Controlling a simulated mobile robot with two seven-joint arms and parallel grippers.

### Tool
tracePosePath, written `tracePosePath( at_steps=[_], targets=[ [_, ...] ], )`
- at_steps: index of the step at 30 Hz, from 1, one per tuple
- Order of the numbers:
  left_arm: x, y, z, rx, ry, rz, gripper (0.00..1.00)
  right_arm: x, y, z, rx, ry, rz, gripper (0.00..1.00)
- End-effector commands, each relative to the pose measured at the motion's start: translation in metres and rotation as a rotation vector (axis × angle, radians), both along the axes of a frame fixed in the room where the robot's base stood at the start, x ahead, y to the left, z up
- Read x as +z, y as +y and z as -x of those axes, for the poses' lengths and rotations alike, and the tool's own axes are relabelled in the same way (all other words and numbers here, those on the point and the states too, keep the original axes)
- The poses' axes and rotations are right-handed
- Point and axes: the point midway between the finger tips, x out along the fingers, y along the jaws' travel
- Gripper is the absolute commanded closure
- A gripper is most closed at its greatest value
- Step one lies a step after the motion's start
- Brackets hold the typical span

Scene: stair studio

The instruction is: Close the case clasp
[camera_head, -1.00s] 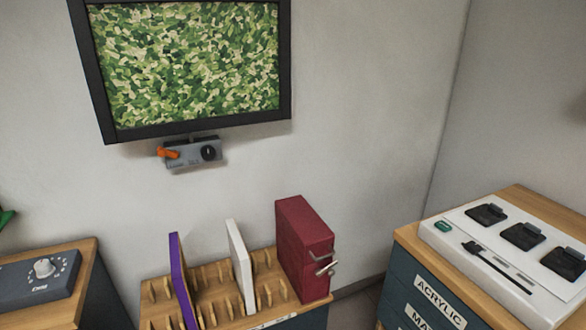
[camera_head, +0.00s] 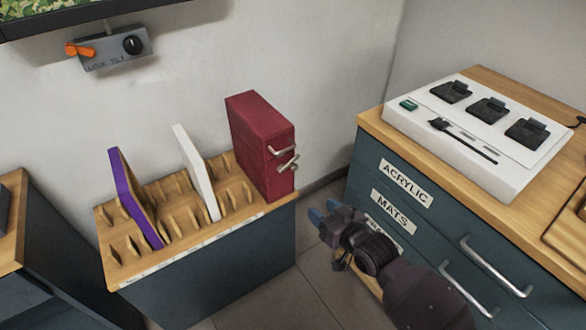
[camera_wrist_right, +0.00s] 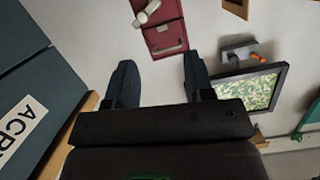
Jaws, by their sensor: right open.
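The dark red case (camera_head: 262,145) stands upright at the right end of a wooden slotted rack, its narrow front side facing me. On that side are a metal handle (camera_head: 281,147) and, just below it, a metal clasp (camera_head: 288,165) that sits at a slant. My right gripper (camera_head: 331,213) is open and empty, in front of the drawer cabinet, lower right of the case and apart from it. In the right wrist view the case (camera_wrist_right: 162,26) appears beyond and between the two open fingers (camera_wrist_right: 155,82), with the pale clasp (camera_wrist_right: 147,12) near the top edge. My left gripper is not in view.
The rack (camera_head: 236,197) also holds a purple panel (camera_head: 133,200) and a white panel (camera_head: 197,172). A teal drawer cabinet (camera_head: 420,262) with a white device (camera_head: 474,140) on top stands close right of my arm. Floor shows between the rack and cabinet.

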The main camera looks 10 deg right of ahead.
Motion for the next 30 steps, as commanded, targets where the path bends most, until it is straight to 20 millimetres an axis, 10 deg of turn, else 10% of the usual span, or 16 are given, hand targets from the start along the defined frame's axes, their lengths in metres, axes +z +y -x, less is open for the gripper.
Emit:
tracePosePath(
  at_steps=[12,30],
  targets=[
    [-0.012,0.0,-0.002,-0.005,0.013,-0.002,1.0,-0.019,0.011,-0.083,-0.008,0.063,-0.501,0.51],
    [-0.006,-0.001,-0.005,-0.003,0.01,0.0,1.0,-0.029,-0.006,-0.097,-0.117,0.142,-0.981,0.51]
  ],
)
